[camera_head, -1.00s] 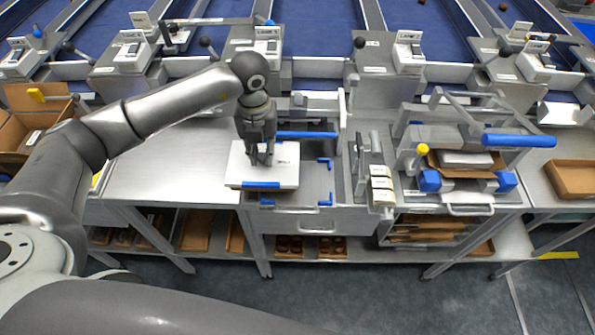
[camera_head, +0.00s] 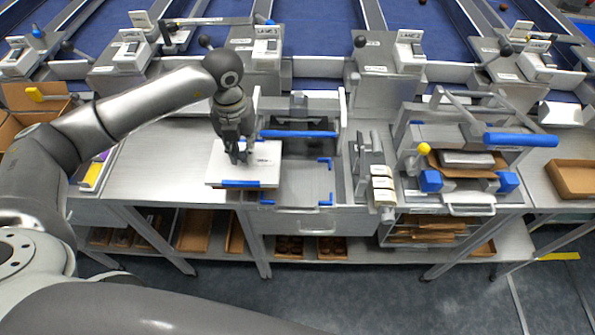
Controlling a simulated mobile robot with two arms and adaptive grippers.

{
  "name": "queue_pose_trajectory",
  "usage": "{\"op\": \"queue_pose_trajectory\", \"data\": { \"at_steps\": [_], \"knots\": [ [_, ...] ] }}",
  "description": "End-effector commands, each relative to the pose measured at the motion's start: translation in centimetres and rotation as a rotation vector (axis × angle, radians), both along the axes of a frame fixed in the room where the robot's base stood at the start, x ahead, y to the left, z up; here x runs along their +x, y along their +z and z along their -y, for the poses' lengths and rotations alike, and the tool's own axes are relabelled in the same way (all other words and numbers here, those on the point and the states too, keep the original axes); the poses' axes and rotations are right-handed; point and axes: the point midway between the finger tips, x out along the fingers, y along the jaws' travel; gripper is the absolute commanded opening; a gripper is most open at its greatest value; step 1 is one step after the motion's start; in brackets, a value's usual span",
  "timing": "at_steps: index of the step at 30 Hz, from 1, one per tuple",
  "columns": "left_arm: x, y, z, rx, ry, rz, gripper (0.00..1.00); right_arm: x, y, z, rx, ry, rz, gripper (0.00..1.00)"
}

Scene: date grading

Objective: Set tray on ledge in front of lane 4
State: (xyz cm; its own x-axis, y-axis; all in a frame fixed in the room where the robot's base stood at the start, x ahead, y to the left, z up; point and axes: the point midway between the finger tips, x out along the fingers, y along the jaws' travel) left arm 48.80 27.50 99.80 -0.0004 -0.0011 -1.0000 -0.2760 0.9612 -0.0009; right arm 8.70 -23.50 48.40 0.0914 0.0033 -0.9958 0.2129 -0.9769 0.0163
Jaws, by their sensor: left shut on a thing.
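A white flat tray (camera_head: 215,172) with a blue strip along its front edge is under my left gripper (camera_head: 240,157), whose arm comes in from the left. The fingers are shut on the tray near its middle, hiding part of its top. The tray overlaps the steel worktop and the left side of a grey station with blue corner pieces; I cannot tell its height. Several lane units stand along the back, and the small lane labels are hard to read. One labelled unit (camera_head: 410,52) stands right of centre. My right gripper is not in view.
The steel worktop (camera_head: 150,165) left of the tray is largely clear. A press-like machine with a blue handle (camera_head: 520,140) stands at the right. A station with a blue bar (camera_head: 300,133) is beside the tray. Cardboard boxes stand at both sides (camera_head: 572,178).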

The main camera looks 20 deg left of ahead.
Motion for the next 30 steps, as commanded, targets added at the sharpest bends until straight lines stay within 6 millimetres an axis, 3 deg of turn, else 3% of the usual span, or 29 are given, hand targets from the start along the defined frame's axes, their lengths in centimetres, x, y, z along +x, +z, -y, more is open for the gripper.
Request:
{"op": "queue_pose_trajectory", "data": {
  "at_steps": [21, 30],
  "knots": [
    [-1.4, -0.1, -5.7, 0.001, 0.002, 0.0, 0.0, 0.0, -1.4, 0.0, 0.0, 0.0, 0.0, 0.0],
    [-1.7, 0.0, -7.0, 0.001, 0.0, 0.002, 0.0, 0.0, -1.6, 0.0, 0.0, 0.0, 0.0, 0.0]
  ]
}}
